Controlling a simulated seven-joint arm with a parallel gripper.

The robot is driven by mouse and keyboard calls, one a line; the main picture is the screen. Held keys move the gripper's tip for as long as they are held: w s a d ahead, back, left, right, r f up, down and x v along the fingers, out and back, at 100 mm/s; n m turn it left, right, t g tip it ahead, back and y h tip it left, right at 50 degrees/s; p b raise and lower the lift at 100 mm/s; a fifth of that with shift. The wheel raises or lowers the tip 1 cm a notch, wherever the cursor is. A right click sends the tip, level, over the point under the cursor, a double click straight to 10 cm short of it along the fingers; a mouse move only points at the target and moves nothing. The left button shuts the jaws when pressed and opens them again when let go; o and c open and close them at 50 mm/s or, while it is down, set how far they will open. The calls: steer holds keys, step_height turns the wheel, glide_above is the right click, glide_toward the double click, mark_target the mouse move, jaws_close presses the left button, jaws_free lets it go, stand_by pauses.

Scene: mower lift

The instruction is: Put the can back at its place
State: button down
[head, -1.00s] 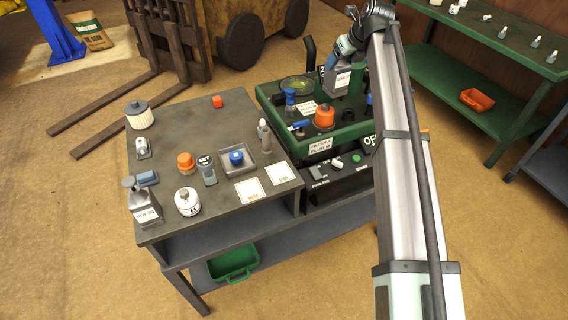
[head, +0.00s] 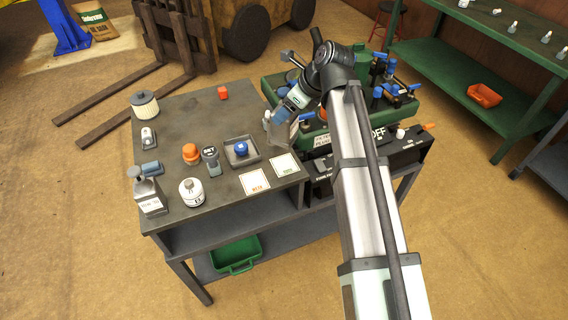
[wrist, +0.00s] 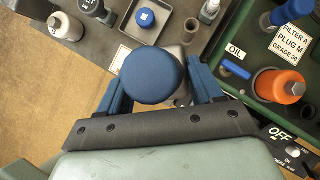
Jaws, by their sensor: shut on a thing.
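My gripper (head: 291,112) is shut on a grey can (head: 283,132), held above the right edge of the grey bench, beside the green machine. In the wrist view, the can's round blue top (wrist: 152,75) sits between my blue fingers and hides most of its body. Another grey can with a pale label (head: 150,196) stands at the bench's front left corner. Two white cards lie near the bench's right front, one with orange lettering (head: 254,181) and one with green lettering (head: 283,167).
A grey tray with a blue cap (head: 241,148) lies left of my gripper. A dark bottle (head: 211,160), an orange-capped item (head: 191,153) and a white canister (head: 191,191) stand farther left. The green machine (wrist: 240,110) has an OIL label and an orange plug (wrist: 278,87). The bench's back middle is mostly clear.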

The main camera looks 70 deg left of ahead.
mark_target(287, 137)
steer(key=shift+s+d+n+g, duration=0.1)
steer(key=shift+n+g, duration=0.2)
steer(key=shift+n, duration=0.2)
steer(key=shift+f+h, duration=0.3)
steer(key=shift+f, duration=4.7)
steer(key=shift+f, duration=0.1)
steer(key=shift+c, duration=0.8)
jaws_free()
steer(key=v, duration=1.2)
steer(key=shift+d, duration=0.1)
